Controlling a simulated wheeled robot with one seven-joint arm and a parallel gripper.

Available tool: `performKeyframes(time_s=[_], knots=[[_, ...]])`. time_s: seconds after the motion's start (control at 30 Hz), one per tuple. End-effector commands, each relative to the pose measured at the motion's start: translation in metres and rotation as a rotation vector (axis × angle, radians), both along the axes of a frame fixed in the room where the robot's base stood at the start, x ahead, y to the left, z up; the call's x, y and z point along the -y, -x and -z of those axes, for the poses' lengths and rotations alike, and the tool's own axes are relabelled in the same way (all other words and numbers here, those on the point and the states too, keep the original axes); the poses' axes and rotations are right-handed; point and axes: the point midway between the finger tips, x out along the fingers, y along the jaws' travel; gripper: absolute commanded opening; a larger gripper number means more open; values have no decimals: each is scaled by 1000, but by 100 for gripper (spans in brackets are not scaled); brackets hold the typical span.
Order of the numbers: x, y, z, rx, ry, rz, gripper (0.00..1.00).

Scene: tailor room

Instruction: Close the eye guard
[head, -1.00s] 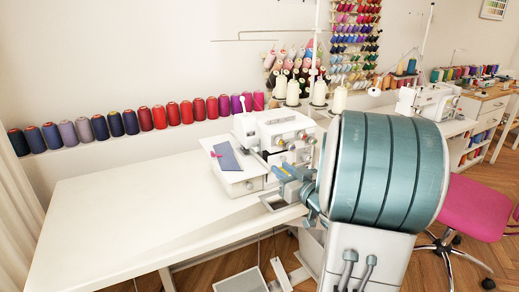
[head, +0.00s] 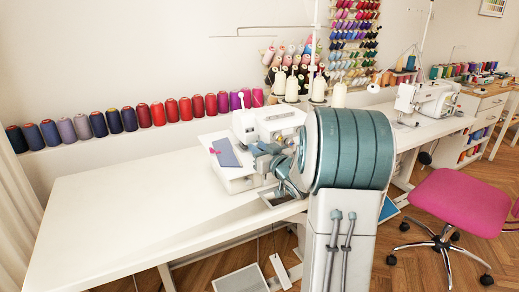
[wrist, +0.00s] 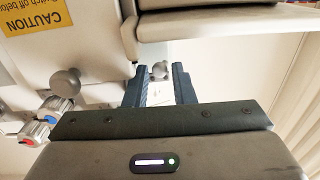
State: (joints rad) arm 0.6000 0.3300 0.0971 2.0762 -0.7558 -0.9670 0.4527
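The white sewing machine (head: 275,118) stands at the table's right part, its lower right side hidden by my arm. My gripper (wrist: 159,74) is open in the wrist view, its two dark fingers apart at the machine. A small metal knob (wrist: 159,70) shows between the fingertips; I cannot tell whether they touch it. A larger round knob (wrist: 66,82) is left of the fingers. In the head view my gripper is close against the machine's front, mostly merged with my wrist. I cannot clearly make out the eye guard in either view.
The white table (head: 130,205) is clear on the left. Thread cones (head: 130,117) line its back edge. A yellow caution label (wrist: 38,14) is on the machine. A blue cloth piece (head: 224,153) lies on the machine's left plate. A pink chair (head: 462,205) stands at the right.

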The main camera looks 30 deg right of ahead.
Motion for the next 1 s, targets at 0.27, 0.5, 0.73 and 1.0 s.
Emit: performKeyframes(time_s=[0.27, 0.5, 0.73, 1.0], knots=[[0, 0, 0, 0, 0, 0, 0], [-6, -3, 5, 5, 4, 70, 0], [-11, -7, 5, 9, 4, 184, 0], [-15, -11, 4, 11, 5, 296, 0]])
